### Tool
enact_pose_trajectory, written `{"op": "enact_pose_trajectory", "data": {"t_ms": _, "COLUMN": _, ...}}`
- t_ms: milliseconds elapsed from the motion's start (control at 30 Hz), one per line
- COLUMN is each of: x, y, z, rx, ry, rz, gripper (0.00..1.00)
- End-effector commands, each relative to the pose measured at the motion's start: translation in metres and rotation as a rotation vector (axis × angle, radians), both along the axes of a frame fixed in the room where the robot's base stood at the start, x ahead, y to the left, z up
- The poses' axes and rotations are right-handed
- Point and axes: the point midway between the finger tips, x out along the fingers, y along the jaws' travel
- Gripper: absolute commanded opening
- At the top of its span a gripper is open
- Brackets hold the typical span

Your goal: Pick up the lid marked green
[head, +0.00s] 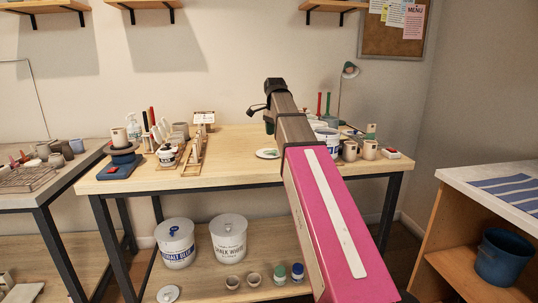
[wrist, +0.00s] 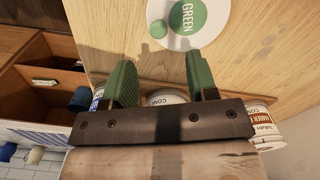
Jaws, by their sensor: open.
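The lid marked green is a white disc with a green label (wrist: 187,18) and a small green knob, lying on the wooden table at the top of the wrist view, partly cut off by the frame edge. In the head view, a white disc with a green spot (head: 266,153) lies on the table just left of my arm. My gripper (wrist: 160,78) has its two green fingers apart with nothing held between them. The lid is beyond the fingertips and apart from them. In the head view my gripper (head: 269,127) is above the table, largely hidden by my arm.
A white tub (head: 327,139), cups (head: 369,150) and a red-topped item (head: 391,153) stand right of my arm. Small jars (head: 166,156), a wooden rack (head: 194,154) and a banding wheel (head: 123,155) stand left. Large buckets (head: 228,239) sit on the lower shelf.

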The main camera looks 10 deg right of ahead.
Motion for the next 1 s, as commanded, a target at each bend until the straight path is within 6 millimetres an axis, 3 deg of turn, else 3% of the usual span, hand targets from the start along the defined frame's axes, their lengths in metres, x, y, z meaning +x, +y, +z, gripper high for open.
{"op": "enact_pose_trajectory", "data": {"t_ms": 100, "x": -0.001, "y": 0.0, "z": -0.016, "rx": 0.001, "ry": 0.001, "rz": 0.0, "gripper": 0.53}}
{"op": "enact_pose_trajectory", "data": {"t_ms": 367, "x": -0.002, "y": 0.001, "z": -0.032, "rx": 0.0, "ry": 0.0, "rz": 0.0, "gripper": 0.53}}
{"op": "enact_pose_trajectory", "data": {"t_ms": 633, "x": -0.003, "y": 0.001, "z": -0.067, "rx": 0.001, "ry": 0.001, "rz": 0.0, "gripper": 0.53}}
{"op": "enact_pose_trajectory", "data": {"t_ms": 900, "x": -0.002, "y": 0.001, "z": -0.071, "rx": 0.0, "ry": 0.0, "rz": 0.0, "gripper": 0.53}}
{"op": "enact_pose_trajectory", "data": {"t_ms": 933, "x": -0.002, "y": 0.001, "z": -0.071, "rx": 0.0, "ry": 0.0, "rz": 0.0, "gripper": 0.5}}
{"op": "enact_pose_trajectory", "data": {"t_ms": 1000, "x": -0.002, "y": 0.001, "z": -0.071, "rx": 0.0, "ry": 0.0, "rz": 0.0, "gripper": 0.27}}
